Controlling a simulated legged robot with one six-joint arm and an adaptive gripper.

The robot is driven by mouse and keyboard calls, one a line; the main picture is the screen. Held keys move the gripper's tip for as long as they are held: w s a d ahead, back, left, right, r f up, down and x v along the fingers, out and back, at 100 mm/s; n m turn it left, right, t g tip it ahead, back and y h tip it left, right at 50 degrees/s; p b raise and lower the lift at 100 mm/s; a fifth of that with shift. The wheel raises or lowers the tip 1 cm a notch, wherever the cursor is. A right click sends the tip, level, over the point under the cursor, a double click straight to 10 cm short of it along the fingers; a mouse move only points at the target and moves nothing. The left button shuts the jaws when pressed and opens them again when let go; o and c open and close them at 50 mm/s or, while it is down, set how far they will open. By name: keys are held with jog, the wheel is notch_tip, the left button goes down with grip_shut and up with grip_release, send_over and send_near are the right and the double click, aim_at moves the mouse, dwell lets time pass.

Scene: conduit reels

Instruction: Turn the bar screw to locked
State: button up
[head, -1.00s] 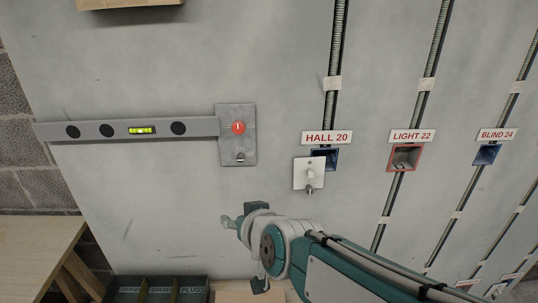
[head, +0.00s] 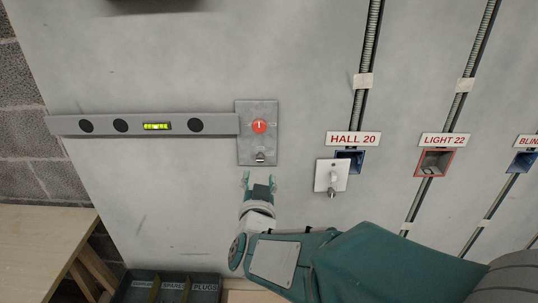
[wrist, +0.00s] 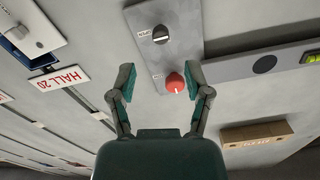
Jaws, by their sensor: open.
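A grey metal plate (head: 257,147) on the wall carries a round red knob (head: 259,126) with a white line and a smaller dark slotted screw (head: 260,157) below it. In the wrist view, the red knob (wrist: 174,83) lies between my fingertips in the picture, nearer the right one, and the slotted screw (wrist: 160,36) lies beyond them. My gripper (head: 259,179) is open and empty, pointing up just below the plate. In the wrist view, my gripper (wrist: 160,80) has its fingers wide apart, apparently not touching the knob.
A grey level bar (head: 108,125) with a green vial (head: 156,126) meets the plate's left side. A white switch plate (head: 331,176) stands to the right, below the HALL 20 label (head: 353,139). A divided bin (head: 165,288) and a wooden table (head: 38,240) are lower left.

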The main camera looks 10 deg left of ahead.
aim_at(260, 160)
jog(key=x, duration=0.7)
jog(key=shift+w+a, duration=0.15)
jog(key=shift+w, duration=0.15)
grip_shut()
